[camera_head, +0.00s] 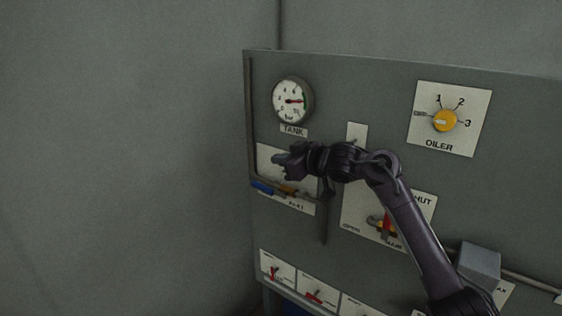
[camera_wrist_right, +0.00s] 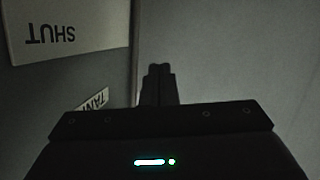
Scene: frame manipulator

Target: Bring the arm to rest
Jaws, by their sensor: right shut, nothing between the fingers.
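My right arm (camera_head: 420,230) comes in from the lower right of the head view and bends left across the panel. My right gripper (camera_head: 280,161) is shut and empty. It is in front of the white plate below the TANK gauge, pointing left. In the right wrist view its closed fingers (camera_wrist_right: 158,85) point at a plain grey surface, with no object between them. My left gripper is not in view.
The wall (camera_head: 120,150) left of the panel is bare.

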